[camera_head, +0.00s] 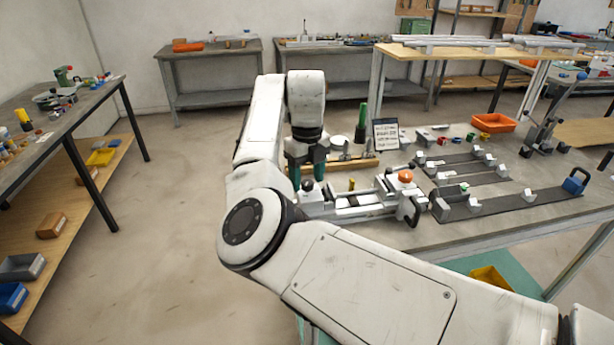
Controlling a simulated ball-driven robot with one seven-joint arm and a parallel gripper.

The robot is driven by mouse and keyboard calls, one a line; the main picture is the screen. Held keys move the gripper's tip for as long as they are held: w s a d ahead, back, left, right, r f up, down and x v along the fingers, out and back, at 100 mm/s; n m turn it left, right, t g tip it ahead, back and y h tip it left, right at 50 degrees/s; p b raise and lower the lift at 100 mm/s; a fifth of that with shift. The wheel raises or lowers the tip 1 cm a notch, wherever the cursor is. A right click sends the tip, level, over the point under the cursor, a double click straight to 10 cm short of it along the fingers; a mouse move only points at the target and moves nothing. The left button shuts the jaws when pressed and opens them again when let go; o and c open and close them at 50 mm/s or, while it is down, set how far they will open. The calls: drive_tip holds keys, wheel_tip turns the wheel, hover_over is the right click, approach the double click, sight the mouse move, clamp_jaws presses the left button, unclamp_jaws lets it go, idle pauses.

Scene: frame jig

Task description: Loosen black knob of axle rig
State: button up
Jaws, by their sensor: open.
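The axle rig (352,203) is a low silver-grey assembly lying lengthwise near the front edge of the workbench. My own arm hides the rig's lower left side.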

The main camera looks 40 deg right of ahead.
drive_tip(key=shift+f, duration=0.3)
drive_tip(key=shift+c, duration=0.4)
drive_tip(key=c, duration=1)
drive_tip(key=shift+o, duration=0.2)
